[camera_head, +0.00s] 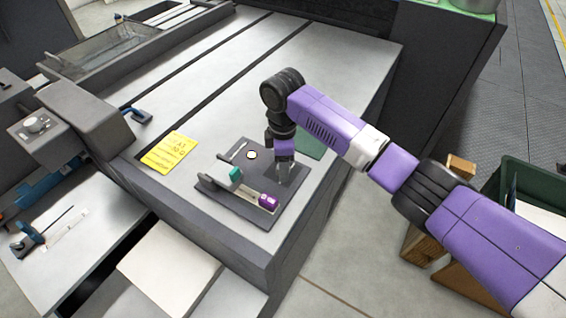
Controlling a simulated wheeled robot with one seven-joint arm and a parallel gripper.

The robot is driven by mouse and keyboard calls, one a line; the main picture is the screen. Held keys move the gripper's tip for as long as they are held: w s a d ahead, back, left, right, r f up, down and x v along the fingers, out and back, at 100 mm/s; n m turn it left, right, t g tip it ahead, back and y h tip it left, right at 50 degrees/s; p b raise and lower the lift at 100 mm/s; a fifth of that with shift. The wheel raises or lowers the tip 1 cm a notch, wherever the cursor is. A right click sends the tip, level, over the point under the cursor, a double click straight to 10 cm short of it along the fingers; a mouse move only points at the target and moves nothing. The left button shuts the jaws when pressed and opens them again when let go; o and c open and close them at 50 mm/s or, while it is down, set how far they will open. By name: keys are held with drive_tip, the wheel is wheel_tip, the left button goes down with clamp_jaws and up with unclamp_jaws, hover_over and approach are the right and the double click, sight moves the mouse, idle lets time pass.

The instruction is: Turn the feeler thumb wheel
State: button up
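A small fixture with a dark grey base plate (255,212) lies on the grey machine top. On it are a teal block (236,174), a purple block (268,201) at the front end of a pale rail, and a small round white-topped part (252,155). I cannot tell for certain which part is the feeler thumb wheel. My gripper (284,177) points down over the right side of the plate, to the right of the teal block and the white-topped part. Its fingertips are small and dark here. I cannot tell whether they are open or touch anything.
A yellow note (169,152) lies left of the fixture. A dark green flat piece (309,146) lies behind my gripper. A grey housing with a round knob (37,124) stands at the left. A dark green crate (535,192) stands at the right. The machine top behind is largely clear.

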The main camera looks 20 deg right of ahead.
drive_tip(key=shift+c, duration=0.5)
clamp_jaws()
drive_tip(key=shift+a+r+m+p, duration=0.15)
drive_tip(key=shift+r+m+p, duration=0.1)
drive_tip(key=shift+m+p, duration=1.45)
drive_tip(key=shift+p, duration=0.3)
drive_tip(key=shift+f+m, duration=0.25)
drive_tip(key=shift+m, duration=0.15)
drive_tip(key=shift+o, duration=0.5)
unclamp_jaws()
drive_tip(key=shift+r, duration=0.15)
drive_tip(key=shift+r, duration=3.75)
